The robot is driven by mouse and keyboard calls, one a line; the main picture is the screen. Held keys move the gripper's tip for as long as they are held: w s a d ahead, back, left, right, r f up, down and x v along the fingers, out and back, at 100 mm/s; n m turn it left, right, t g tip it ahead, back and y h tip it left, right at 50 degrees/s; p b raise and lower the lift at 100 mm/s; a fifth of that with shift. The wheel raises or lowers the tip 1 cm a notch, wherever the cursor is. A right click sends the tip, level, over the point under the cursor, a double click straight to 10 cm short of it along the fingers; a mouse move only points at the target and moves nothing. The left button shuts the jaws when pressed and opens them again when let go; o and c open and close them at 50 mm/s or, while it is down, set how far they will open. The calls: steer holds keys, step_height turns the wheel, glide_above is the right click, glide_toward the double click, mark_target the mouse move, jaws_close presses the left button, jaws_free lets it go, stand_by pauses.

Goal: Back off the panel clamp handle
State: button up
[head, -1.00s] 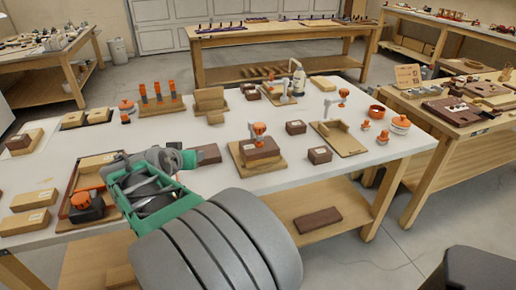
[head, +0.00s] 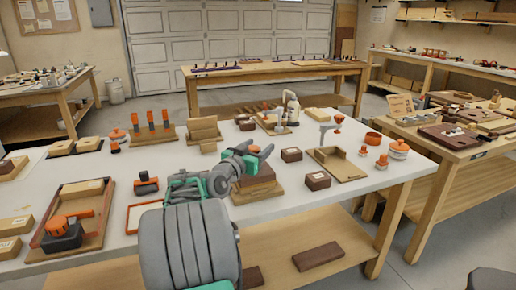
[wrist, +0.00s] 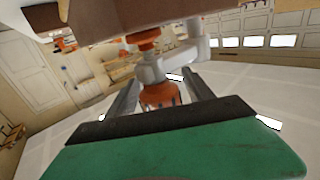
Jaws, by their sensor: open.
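The panel clamp's orange handle (head: 254,149) shows at my gripper's fingertips in the head view. It also shows in the wrist view (wrist: 159,95), between my two fingers. My gripper (head: 262,153) is open, with a grey finger on each side of the handle; I cannot tell whether either finger touches it. The clamp's pale grey arm (wrist: 158,68) and orange pad (wrist: 147,40) show beyond, against the brown panel block (wrist: 110,18). In the head view the block (head: 256,183) stands on a wooden base (head: 258,197), partly hidden by my gripper.
A second grey clamp with an orange top (head: 337,121) stands to the right, near a wooden tray (head: 345,170). Small dark blocks (head: 317,180) sit close on the right. An orange-handled tool lies in the tray at left (head: 104,190).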

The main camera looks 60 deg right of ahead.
jaws_close()
stand_by(0.5)
steer(key=shift+t, duration=0.3)
